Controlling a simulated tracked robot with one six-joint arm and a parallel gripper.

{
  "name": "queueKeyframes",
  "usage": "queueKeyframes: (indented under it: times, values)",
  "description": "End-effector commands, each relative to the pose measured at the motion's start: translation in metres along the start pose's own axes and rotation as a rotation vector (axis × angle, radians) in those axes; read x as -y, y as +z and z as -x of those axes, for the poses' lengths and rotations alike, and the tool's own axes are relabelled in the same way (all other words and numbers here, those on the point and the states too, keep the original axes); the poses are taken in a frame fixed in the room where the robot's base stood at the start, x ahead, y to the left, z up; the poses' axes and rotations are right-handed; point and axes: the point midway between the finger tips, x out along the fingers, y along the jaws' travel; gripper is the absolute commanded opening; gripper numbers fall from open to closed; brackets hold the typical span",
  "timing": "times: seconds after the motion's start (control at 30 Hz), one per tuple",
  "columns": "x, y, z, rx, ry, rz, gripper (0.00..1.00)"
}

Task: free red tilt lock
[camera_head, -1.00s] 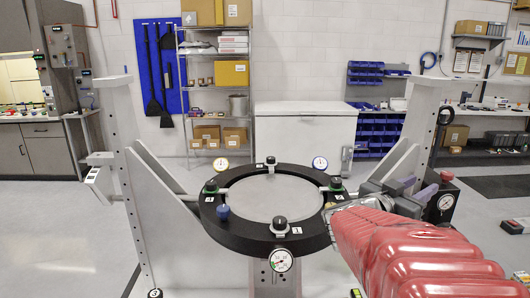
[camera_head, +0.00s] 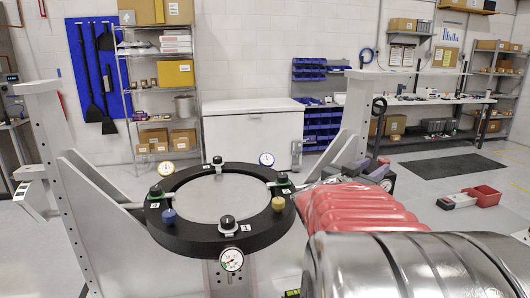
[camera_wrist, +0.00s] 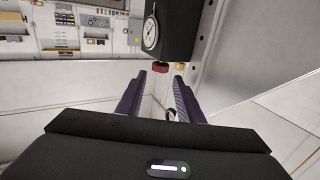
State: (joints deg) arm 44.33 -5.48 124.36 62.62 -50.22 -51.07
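A red knob (camera_wrist: 160,68), which looks like the tilt lock, is on a black box (camera_wrist: 176,32) with a round dial in the wrist view. My gripper (camera_wrist: 162,92) is open, with its two purple fingers apart and nothing between them. The red knob lies just beyond the fingertips, in line with the gap. The black ring (camera_head: 190,240) holds the round mirror plate (camera_head: 215,196).
A yellow knob (camera_wrist: 180,66) is right beside the red one, near the right finger. The ring carries a blue knob (camera_head: 169,215), a yellow knob (camera_head: 278,204) and several black knobs and dials.

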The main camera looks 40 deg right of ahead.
Motion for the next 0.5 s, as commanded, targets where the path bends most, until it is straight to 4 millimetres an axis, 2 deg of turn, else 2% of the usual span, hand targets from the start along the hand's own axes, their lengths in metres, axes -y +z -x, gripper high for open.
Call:
queueKeyframes:
  times: [0.3,0.5]
  values:
    - [-0.001,0.001,-0.049,0.001,0.003,0.0,0.34]
    - [-0.001,0.001,-0.07,0.001,0.002,0.0,0.34]
